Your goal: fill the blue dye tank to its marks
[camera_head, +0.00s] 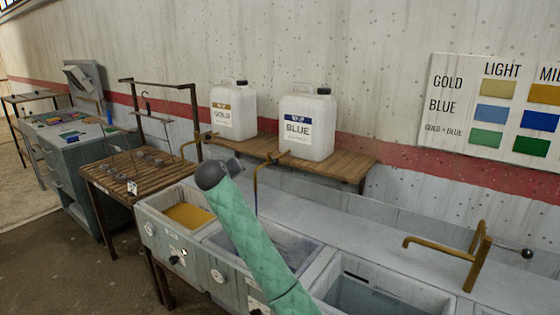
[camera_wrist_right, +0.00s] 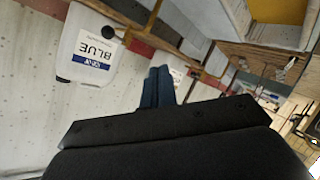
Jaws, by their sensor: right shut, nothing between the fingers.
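The white jug labelled BLUE (camera_head: 308,125) stands on the wooden shelf; it also shows upside down in the right wrist view (camera_wrist_right: 85,45). Its brass spout (camera_head: 258,180) reaches over the middle basin, and a thin blue stream (camera_head: 257,205) falls from it. This blue dye tank (camera_head: 312,248) looks grey inside; my arm hides part of it, and I cannot make out its level or marks. My right gripper (camera_head: 234,164) is at the left of the spout, seemingly apart from it. Its fingers (camera_wrist_right: 158,82) are shut and empty. My left gripper is out of view.
The GOLD jug (camera_head: 233,110) stands left on the shelf (camera_head: 345,168), above a tank of gold dye (camera_head: 190,216). A sink basin (camera_head: 375,298) with a brass tap (camera_head: 470,250) is at right. A slatted table with a metal frame (camera_head: 160,83) is at left.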

